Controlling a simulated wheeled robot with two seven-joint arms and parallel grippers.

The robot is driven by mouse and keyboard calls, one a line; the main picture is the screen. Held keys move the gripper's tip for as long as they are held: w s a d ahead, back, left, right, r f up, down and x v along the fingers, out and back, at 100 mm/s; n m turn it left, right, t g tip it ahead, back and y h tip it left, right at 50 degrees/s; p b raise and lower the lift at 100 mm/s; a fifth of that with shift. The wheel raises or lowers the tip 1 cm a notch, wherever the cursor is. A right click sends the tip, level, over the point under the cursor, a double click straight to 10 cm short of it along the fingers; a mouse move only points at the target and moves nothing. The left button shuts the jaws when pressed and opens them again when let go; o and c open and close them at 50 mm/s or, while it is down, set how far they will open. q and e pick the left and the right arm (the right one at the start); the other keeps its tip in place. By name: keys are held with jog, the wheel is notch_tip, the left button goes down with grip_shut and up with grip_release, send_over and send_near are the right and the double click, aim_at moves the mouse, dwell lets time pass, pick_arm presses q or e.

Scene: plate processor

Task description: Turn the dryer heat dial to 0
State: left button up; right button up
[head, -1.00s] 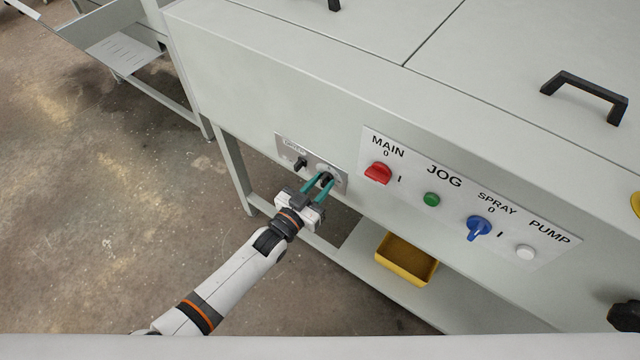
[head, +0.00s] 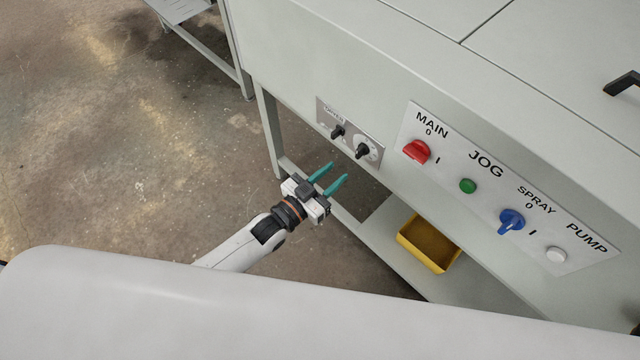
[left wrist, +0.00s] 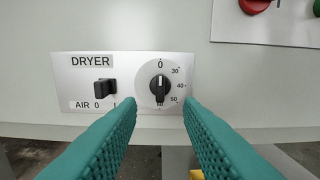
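The dryer panel (head: 322,107) is a small metal plate on the machine's front. Its heat dial (head: 364,151) is a black knob on a round white scale. In the left wrist view the dial (left wrist: 160,88) stands with its white line upward, toward the 0. The black air switch (head: 338,132) is left of it; it also shows in the left wrist view (left wrist: 106,88). My left gripper (head: 338,174) has teal fingers, open and empty, in front of and below the panel, apart from the dial. My right gripper is not in view.
Right of the dryer panel is a control plate with a red MAIN switch (head: 416,151), green JOG button (head: 468,186), blue SPRAY switch (head: 511,221) and white PUMP button (head: 556,254). A yellow bin (head: 428,243) sits on the lower shelf. Open floor lies to the left.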

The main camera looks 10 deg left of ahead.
pick_arm(q)
jog(key=shift+v, duration=2.1)
jog(key=shift+f, duration=0.1)
jog(key=s+a+f+n+g+y, duration=0.1)
jog(key=s+a+f+g+y, duration=0.2)
jog(key=f, duration=0.5)
jog(key=s+a+f+n+y, duration=0.1)
jog(key=s+a+f+y, duration=0.2)
jog(key=f, duration=0.5)
jog(key=s+a+f+n+g+y, duration=0.1)
jog(key=s+a+f+g, duration=0.15)
jog(key=a+f, duration=0.4)
jog(key=s+a+f+g+y, duration=0.1)
jog(key=s+f+g, duration=0.1)
jog(key=s+f, duration=0.3)
jog(key=s+a+f+n+g+y, duration=0.1)
jog(key=s+f+g, duration=0.2)
jog(key=s, duration=1)
jog(key=s+a+f+g+y, duration=0.1)
jog(key=s+a+f+g, duration=0.1)
jog(key=s+f, duration=0.6)
jog(key=shift+s+n+g+y, duration=0.3)
jog(key=shift+s+g, duration=0.25)
jog(key=shift+s, duration=0.15)
jog(key=shift+w+d, duration=0.1)
